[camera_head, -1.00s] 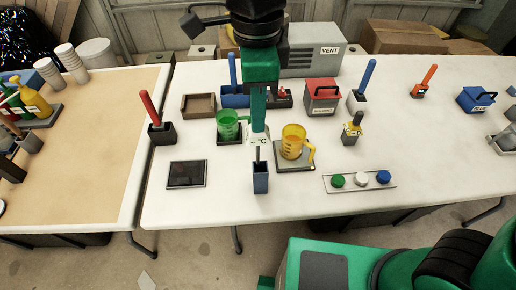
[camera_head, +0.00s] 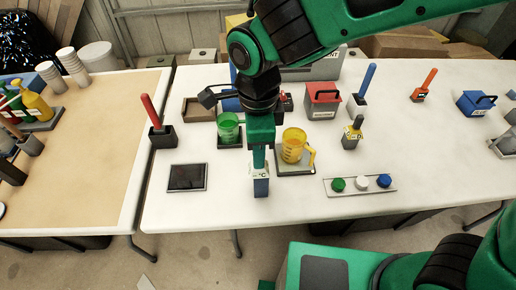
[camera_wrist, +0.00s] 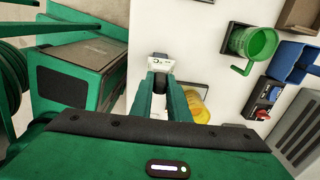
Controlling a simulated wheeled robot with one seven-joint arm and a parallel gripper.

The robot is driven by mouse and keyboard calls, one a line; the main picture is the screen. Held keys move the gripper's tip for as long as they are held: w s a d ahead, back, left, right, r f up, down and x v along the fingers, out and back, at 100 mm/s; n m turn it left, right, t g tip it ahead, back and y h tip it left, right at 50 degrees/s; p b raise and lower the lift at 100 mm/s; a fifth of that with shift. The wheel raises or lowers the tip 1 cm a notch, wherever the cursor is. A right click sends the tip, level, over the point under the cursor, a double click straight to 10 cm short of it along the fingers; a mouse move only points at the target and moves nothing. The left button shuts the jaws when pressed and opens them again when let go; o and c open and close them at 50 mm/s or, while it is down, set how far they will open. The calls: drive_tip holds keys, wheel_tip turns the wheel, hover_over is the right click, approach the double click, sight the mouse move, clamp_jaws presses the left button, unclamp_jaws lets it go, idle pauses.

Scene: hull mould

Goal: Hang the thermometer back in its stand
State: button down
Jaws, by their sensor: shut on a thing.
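The thermometer has a white head marked °C (camera_head: 260,171), which also shows between my fingertips in the wrist view (camera_wrist: 160,57). My gripper (camera_head: 259,163) is shut on this head and points down. The stand (camera_head: 261,188) is a narrow dark blue upright block near the table's front edge. The head is right at the top of the stand, and the thin probe below it is hidden, apparently inside the stand. I cannot tell whether the head rests on the rim.
A green beaker (camera_head: 228,127) and a yellow jug (camera_head: 293,146) stand close behind my gripper. A dark flat plate (camera_head: 187,177) lies to the left. A strip with green, white and blue buttons (camera_head: 360,185) lies to the right. The table (camera_head: 225,207) is bare around the stand.

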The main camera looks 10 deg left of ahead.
drive_tip(key=shift+f, duration=0.2)
drive_tip(key=c, duration=1.7)
unclamp_jaws()
wheel_tip(320, 180, up, 12)
drive_tip(key=shift+r, duration=0.25)
